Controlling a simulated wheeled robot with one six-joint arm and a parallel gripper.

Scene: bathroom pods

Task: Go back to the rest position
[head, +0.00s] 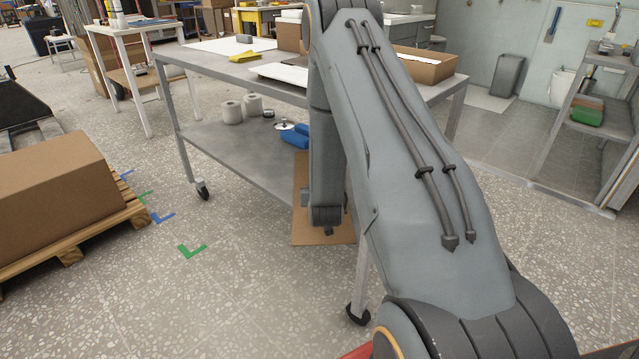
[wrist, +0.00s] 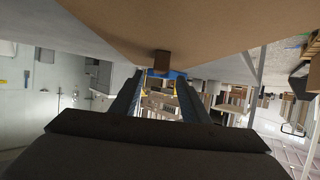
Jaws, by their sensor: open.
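My arm rises in front of the metal trolley (head: 240,168) in the head view and folds down toward its front side. My gripper is hidden behind the arm there. In the wrist view the two dark fingers of my gripper (wrist: 160,95) stand apart, with nothing held between them. A brown board-like surface (wrist: 190,25) fills the top of that view, close to the fingers. A blue patch (wrist: 165,74) shows just past the fingertips; I cannot tell what it is.
The trolley carries a yellow cloth (head: 243,56) and a cardboard box (head: 425,65) on top. Paper rolls (head: 232,111) and a blue item (head: 295,135) sit on its lower shelf. A large carton (head: 60,195) on a pallet (head: 80,228) stands left. The floor between is clear.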

